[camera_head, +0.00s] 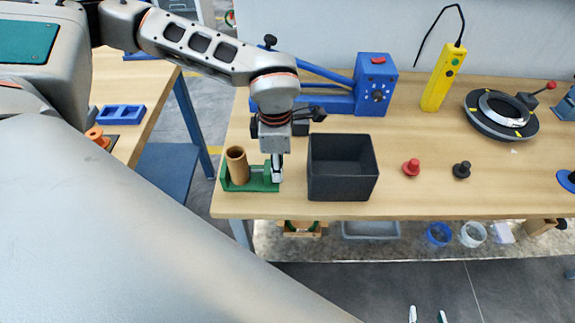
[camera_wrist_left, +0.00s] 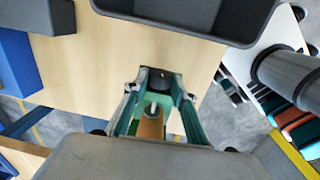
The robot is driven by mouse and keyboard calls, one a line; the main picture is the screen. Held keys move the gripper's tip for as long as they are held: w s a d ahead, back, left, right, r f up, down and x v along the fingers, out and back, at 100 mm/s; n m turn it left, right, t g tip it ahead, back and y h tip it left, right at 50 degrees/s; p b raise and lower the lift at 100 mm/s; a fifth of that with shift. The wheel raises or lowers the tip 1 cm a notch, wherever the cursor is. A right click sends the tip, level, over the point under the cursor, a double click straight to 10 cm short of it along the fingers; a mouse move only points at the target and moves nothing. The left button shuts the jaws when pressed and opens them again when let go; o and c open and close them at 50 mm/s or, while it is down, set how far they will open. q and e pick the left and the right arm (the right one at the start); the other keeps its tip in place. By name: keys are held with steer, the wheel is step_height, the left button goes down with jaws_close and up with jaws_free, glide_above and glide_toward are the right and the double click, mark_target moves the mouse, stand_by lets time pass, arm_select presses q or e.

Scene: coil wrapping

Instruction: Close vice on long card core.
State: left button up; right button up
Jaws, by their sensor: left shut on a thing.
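The long card core (camera_head: 237,164) is a brown tube standing upright at the left part of the green vice (camera_head: 240,186), near the table's front left corner. I cannot tell whether both vice jaws touch the core. My left gripper (camera_head: 277,176) points down at the vice's right end and is shut on part of it. In the left wrist view its fingers (camera_wrist_left: 159,90) have a dark piece between their tips, with green vice and a brown patch below; the fingers hide much of the vice. My right gripper (camera_head: 427,316) shows only two separated fingertips at the bottom edge, with nothing seen between them.
A black bin (camera_head: 343,191) stands close right of my left gripper. A red knob (camera_head: 411,168) and a black knob (camera_head: 462,170) are farther right. A blue machine (camera_head: 368,85), a yellow pendant (camera_head: 441,80) and a round dark fixture (camera_head: 482,120) are behind. The front middle is clear.

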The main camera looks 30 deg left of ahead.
arm_select(q)
steer(key=shift+a+r+g+h+p, duration=0.1)
steer(key=shift+g+h+p, duration=0.2)
steer(key=shift+g+p, duration=0.4)
steer(key=shift+w+h+p, duration=0.15)
steer(key=shift+h+p, duration=0.15)
steer(key=shift+p, duration=0.1)
steer(key=shift+w+g, duration=0.1)
steer(key=shift+g, duration=0.5)
steer(key=o, duration=0.7)
steer(key=shift+c, duration=0.2)
steer(key=shift+b, duration=0.3)
